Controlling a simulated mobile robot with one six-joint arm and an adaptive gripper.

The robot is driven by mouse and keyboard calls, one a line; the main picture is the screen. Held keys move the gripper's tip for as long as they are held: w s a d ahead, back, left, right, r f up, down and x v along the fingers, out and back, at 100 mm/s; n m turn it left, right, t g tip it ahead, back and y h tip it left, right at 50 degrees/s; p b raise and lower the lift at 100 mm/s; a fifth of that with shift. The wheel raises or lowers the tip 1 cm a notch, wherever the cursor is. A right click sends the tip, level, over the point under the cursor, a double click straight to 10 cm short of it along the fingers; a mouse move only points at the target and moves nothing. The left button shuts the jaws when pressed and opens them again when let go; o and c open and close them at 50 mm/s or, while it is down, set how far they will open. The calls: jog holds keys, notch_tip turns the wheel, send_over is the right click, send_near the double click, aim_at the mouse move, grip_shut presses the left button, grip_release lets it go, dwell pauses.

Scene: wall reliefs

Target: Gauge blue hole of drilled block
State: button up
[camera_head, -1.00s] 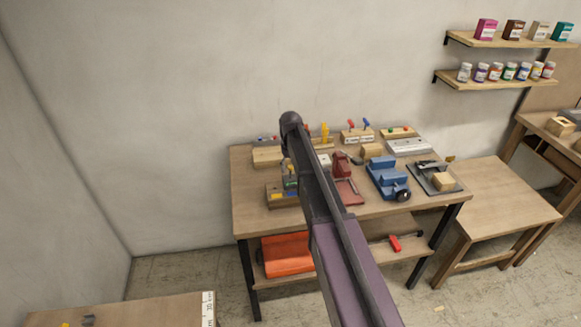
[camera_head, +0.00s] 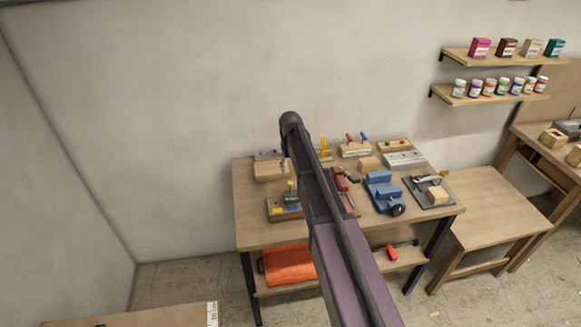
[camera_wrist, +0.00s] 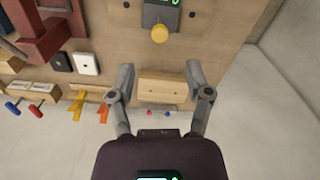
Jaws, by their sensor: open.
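My gripper (camera_wrist: 160,72) is open and empty in the wrist view, its two fingers on either side of a plain wooden block (camera_wrist: 162,89). Two small dark holes show on that block; it also stands at the back left of the bench in the head view (camera_head: 271,171). Small red (camera_wrist: 149,113) and blue (camera_wrist: 167,113) spots lie just beyond it; I cannot tell whether they mark holes. A wooden stand (camera_wrist: 42,91) holds a red-handled (camera_wrist: 12,108) and a blue-handled tool (camera_wrist: 36,112). My arm hides part of the bench in the head view.
A device with a green display (camera_wrist: 160,14) and yellow knob (camera_wrist: 160,34) sits near the block. A blue vise (camera_head: 382,190) and a red tool (camera_wrist: 45,30) stand on the bench (camera_head: 262,235). An empty low table (camera_head: 495,205) is at right.

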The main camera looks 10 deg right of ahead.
jog(key=s+f+m+b, duration=0.1)
jog(key=s+f+b, duration=0.2)
jog(key=s, duration=1.1)
jog(key=s+f+m+b, duration=0.1)
jog(key=s+f+b, duration=0.2)
jog(key=s, duration=1.2)
jog(key=shift+f+b, duration=0.35)
jog(key=shift+b, duration=0.3)
dwell(0.8)
